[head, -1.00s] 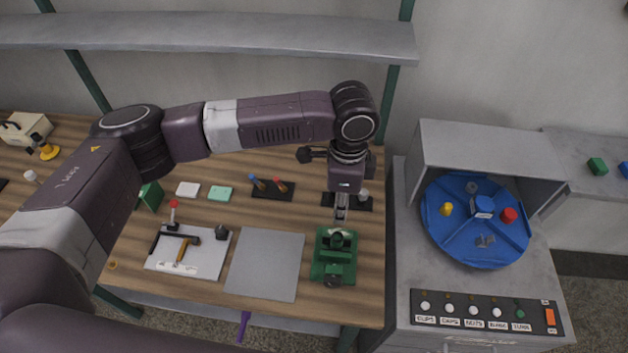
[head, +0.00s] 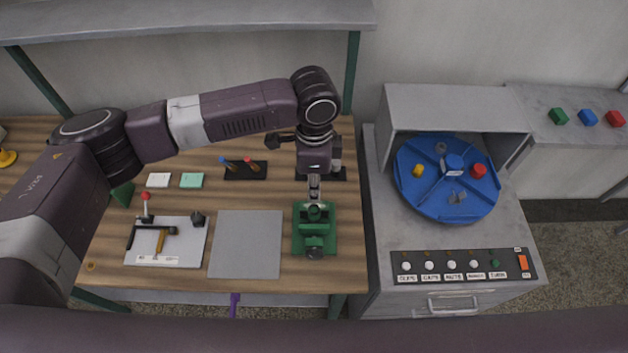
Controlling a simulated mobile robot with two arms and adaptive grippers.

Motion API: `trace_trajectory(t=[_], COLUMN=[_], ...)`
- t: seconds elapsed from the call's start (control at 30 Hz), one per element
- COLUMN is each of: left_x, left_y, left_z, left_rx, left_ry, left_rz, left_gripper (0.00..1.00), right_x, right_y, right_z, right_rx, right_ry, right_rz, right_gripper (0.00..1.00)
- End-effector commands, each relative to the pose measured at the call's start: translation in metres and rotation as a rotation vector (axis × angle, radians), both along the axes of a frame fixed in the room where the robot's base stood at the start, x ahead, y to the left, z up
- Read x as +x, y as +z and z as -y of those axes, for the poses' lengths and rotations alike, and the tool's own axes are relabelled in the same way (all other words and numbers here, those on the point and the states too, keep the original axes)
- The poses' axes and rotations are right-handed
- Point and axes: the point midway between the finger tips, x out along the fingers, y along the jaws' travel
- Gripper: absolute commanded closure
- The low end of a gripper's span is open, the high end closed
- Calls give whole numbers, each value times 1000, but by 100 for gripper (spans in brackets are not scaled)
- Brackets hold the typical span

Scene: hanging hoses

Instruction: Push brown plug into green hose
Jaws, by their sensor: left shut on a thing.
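My left gripper (head: 314,190) points down just above the green vise (head: 314,240) at the right side of the wooden bench. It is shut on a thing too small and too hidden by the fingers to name. I cannot make out a brown plug or a green hose in the head view. A purple hose-like piece (head: 234,305) hangs below the bench's front edge. My right gripper is out of view.
A grey mat (head: 246,244) lies left of the vise, then a white board (head: 185,225) with a hammer. A black rack (head: 245,170) holds screwdrivers behind. A machine with a blue turntable (head: 420,200) stands right. A grey shelf (head: 200,20) hangs above.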

Motion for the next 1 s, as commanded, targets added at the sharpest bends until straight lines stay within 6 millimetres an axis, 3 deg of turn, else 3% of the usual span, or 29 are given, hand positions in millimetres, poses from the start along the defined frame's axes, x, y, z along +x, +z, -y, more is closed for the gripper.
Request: trace_trajectory(t=[0.33,1.0], left_x=[0,0], left_y=[-31,-32], left_z=[0,0], left_rx=[-1,-1], left_ry=[1,0], left_rz=[0,0], left_gripper=[97,97], right_x=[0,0], right_y=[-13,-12], right_z=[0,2], right_rx=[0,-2], right_ry=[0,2], right_rz=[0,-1], right_gripper=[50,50])
